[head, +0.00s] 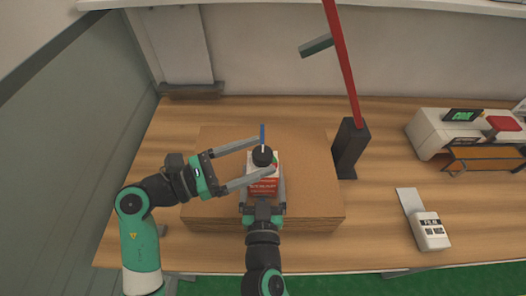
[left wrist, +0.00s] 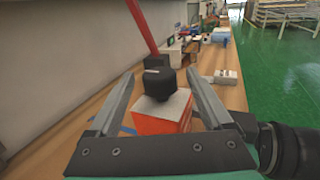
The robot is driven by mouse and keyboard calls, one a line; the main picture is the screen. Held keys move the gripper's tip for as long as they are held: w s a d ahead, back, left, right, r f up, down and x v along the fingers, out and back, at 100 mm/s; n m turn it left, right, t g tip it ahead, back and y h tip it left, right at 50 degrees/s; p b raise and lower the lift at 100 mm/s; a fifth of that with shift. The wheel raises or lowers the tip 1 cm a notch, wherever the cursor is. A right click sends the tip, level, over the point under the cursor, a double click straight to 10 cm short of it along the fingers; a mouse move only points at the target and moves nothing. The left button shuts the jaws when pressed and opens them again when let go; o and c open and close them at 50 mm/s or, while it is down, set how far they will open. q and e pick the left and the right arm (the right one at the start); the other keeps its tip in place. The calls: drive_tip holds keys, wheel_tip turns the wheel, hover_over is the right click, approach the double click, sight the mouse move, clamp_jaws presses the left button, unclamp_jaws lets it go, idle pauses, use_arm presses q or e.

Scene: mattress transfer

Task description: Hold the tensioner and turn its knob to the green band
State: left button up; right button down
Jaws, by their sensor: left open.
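The tensioner (head: 263,187) is a red-orange box with a pale top, standing on the brown board stack. Its round black knob (head: 262,156) is on top and carries a white mark; the knob also shows in the left wrist view (left wrist: 160,84). A coloured dial shows only partly beside the knob, so I cannot read the mark against the green band. My left gripper (head: 264,158) is open, its fingers on either side of the knob, apart from it in the left wrist view. My right gripper (head: 263,182) has its fingers against both sides of the tensioner's box.
The brown board stack (head: 310,200) lies on the wooden table (head: 375,215). A dark post (head: 350,147) with a red bar rises behind it to the right. A blue strip (head: 262,132) is behind the knob. A white device (head: 430,230) and a bench model stand at right.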

use_arm(q)
drive_tip(key=shift+x, duration=1.05)
clamp_jaws()
